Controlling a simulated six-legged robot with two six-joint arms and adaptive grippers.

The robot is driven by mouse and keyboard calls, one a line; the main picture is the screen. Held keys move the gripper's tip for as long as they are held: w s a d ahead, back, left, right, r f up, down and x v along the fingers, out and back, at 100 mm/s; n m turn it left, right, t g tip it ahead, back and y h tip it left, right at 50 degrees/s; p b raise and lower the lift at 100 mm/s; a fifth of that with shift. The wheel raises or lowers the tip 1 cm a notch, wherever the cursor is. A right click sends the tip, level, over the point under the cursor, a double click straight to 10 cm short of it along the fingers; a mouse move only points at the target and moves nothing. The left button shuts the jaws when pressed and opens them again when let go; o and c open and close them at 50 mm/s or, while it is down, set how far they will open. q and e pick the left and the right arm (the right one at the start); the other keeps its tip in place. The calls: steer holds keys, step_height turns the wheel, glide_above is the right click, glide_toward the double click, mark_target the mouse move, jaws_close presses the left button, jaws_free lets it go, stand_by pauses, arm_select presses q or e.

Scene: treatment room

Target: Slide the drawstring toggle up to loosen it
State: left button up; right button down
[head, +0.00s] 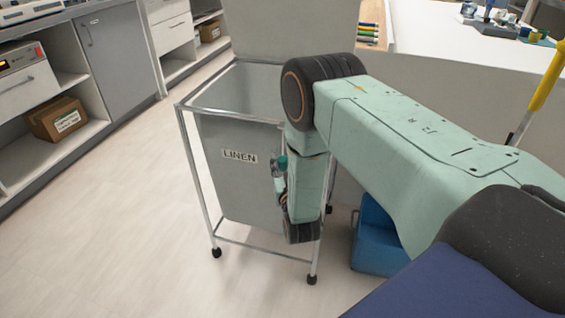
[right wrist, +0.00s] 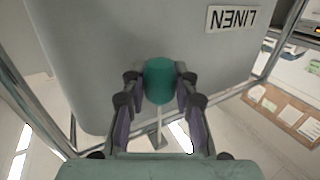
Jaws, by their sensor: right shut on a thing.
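The drawstring toggle is a small dark green cylinder (right wrist: 159,80) in front of the grey linen bag (right wrist: 100,50). In the right wrist view it sits between the two fingertips of my right gripper (right wrist: 160,84), which is shut on it. A pale cord (right wrist: 158,128) shows just past the toggle. In the head view the toggle (head: 282,162) shows as a small green spot beside the bag (head: 235,185), right of the LINEN label (head: 240,156). My right gripper (head: 281,172) is mostly hidden there behind my forearm. My left gripper is not in view.
The bag hangs in a chrome cart frame (head: 188,160) on castors, with its lid (head: 290,28) raised. A blue bin (head: 375,240) stands on the floor to the right. Cabinets (head: 110,45) with a cardboard box (head: 57,118) line the left. The floor left of the cart is clear.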

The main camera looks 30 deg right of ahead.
steer(key=shift+r, duration=0.1)
steer(key=c, duration=1.5)
jaws_free()
steer(key=shift+r, duration=0.1)
steer(key=o, duration=0.5)
steer(key=shift+r, duration=0.1)
steer(key=shift+c, duration=0.2)
steer(key=v, duration=1.2)
steer(key=shift+f, duration=0.25)
